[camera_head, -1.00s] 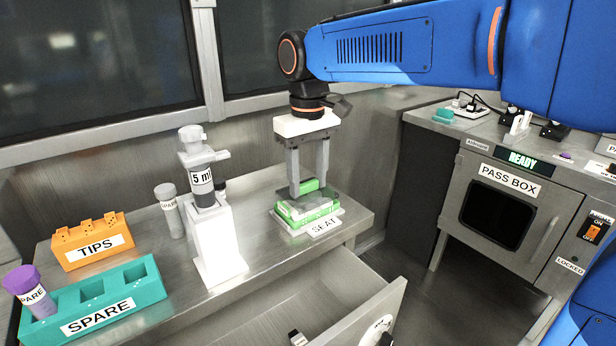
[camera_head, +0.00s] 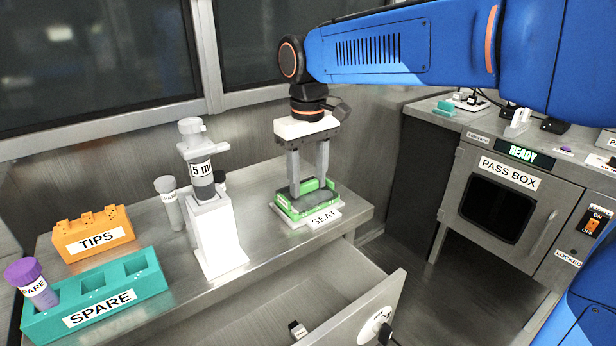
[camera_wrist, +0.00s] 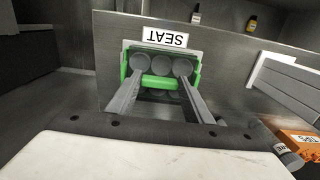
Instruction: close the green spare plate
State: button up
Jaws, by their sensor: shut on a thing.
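The green plate (camera_head: 283,208) sits on the white SEAT base (camera_head: 341,211) on the steel bench. In the wrist view its green frame (camera_wrist: 125,66) surrounds several round grey wells. My gripper (camera_head: 308,191) points straight down over the plate. In the wrist view my gripper (camera_wrist: 159,80) is shut on a green bar (camera_wrist: 160,83), with a finger at each end of it. The fingers hide part of the plate. Whether the bar's cover lies fully flush on the plate is hard to tell.
A white stand (camera_head: 217,240) with a 5 ml tube is left of the plate. Farther left are the orange TIPS rack (camera_head: 118,226) and teal SPARE rack (camera_head: 150,283). An open drawer (camera_head: 385,300) juts out in front. The PASS BOX (camera_head: 455,190) stands at right.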

aim_at(308, 184)
jog(key=shift+f, duration=0.2)
jog(key=o, duration=1.1)
notch_tip(308, 184, up, 17)
jog(key=shift+r, duration=0.15)
